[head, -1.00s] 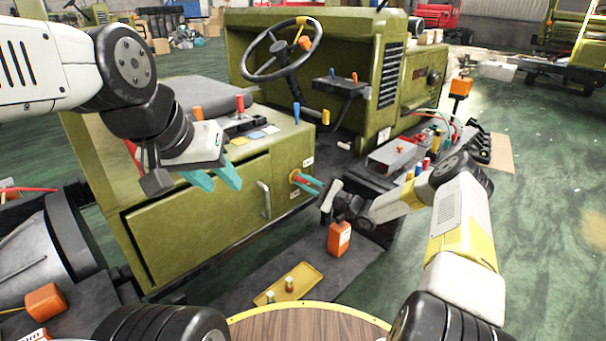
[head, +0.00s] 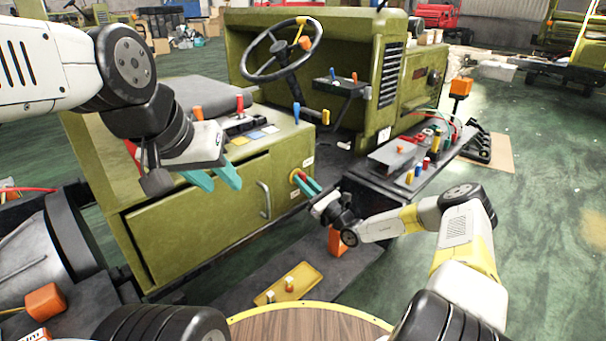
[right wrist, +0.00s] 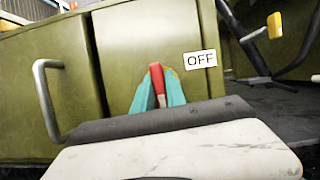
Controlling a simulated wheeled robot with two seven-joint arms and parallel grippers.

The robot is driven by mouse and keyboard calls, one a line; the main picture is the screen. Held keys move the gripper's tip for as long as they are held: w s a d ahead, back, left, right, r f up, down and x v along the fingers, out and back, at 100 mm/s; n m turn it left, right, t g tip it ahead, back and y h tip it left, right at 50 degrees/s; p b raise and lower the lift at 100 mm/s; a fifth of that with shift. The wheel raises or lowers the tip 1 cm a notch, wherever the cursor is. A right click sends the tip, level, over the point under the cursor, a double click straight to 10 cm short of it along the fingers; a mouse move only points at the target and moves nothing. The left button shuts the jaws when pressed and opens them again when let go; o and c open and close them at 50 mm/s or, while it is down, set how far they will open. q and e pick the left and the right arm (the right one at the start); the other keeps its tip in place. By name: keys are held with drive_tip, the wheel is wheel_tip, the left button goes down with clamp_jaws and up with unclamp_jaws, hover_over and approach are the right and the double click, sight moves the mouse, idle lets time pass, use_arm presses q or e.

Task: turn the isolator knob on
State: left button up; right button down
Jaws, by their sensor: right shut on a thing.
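The isolator knob has a red handle (right wrist: 157,78) on the green cabinet front, and it shows in the head view (head: 294,176) at the cabinet's right end. My right gripper (head: 312,187) is shut on it, with one teal finger on each side. In the right wrist view the handle stands roughly upright between the fingertips (right wrist: 158,92). My left gripper (head: 213,179) is open and empty, in front of the cabinet top. The knob's base is partly hidden by the fingers.
A cabinet handle (head: 264,199) is left of the knob. Several levers stand on the cabinet top, including a red one (head: 240,104). A grey bench (head: 374,182) with small coloured parts is right of my right gripper. A yellow tray (head: 303,292) lies below.

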drive_tip(key=shift+m, duration=0.6)
drive_tip(key=c, duration=1.4)
unclamp_jaws()
drive_tip(key=shift+d, duration=0.1)
drive_tip(key=v, duration=0.7)
drive_tip(key=shift+s+f, duration=0.2)
drive_tip(key=shift+s, duration=0.1)
drive_tip(key=shift+d, duration=0.1)
